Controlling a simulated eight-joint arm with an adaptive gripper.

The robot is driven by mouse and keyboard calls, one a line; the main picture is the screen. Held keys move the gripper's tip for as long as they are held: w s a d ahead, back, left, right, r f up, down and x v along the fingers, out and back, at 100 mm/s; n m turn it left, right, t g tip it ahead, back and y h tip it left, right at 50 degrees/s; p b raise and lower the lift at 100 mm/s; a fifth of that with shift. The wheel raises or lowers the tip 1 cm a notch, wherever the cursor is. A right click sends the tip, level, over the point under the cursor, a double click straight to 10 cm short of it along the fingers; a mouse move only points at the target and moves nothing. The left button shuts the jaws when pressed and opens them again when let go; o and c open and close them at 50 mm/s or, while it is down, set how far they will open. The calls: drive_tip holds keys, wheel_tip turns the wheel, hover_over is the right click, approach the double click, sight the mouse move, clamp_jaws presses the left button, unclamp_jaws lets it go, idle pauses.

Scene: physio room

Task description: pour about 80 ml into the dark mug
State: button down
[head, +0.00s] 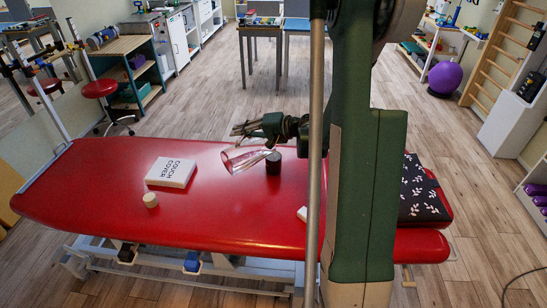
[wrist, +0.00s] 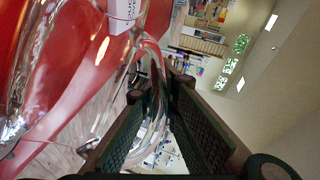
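A clear glass jug (head: 243,159) is strongly tilted, close to lying on its side, above the red couch. My gripper (head: 242,129) is at its upper side. In the wrist view, the jug's glass body (wrist: 60,75) fills the left and its handle (wrist: 158,110) runs between the fingers of my gripper (wrist: 160,88), which look closed on it. The dark mug (head: 273,163) stands upright on the couch, just right of the jug and partly beside its right end. I cannot see into the mug, nor tell how much liquid the jug holds or whether any flows.
The red couch (head: 100,180) carries a white couch-cover box (head: 171,172) and a small cream cylinder (head: 150,200) to the left. A white object (head: 302,213) is partly hidden by my arm. A dark patterned cushion (head: 424,198) lies right. The couch's left end is clear.

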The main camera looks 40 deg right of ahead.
drive_tip(key=shift+a+f, duration=0.25)
drive_tip(key=shift+a, duration=0.5)
drive_tip(key=shift+r, duration=0.15)
drive_tip(key=shift+d+r+m, duration=0.3)
drive_tip(key=shift+m, duration=0.1)
idle(0.8)
drive_tip(key=shift+a, duration=0.1)
drive_tip(key=a+f+n+h, duration=0.1)
drive_tip(key=a+f, duration=0.1)
drive_tip(key=a+f+n+g, duration=0.1)
drive_tip(key=a+f, duration=0.1)
drive_tip(key=a, duration=0.1)
drive_tip(key=shift+w+a+f+h+p, duration=0.1)
drive_tip(key=shift+f+h+p, duration=0.15)
drive_tip(key=shift+h+p, duration=0.15)
drive_tip(key=shift+a+f, duration=0.1)
drive_tip(key=shift+f, duration=0.2)
drive_tip(key=shift+a+f, duration=0.1)
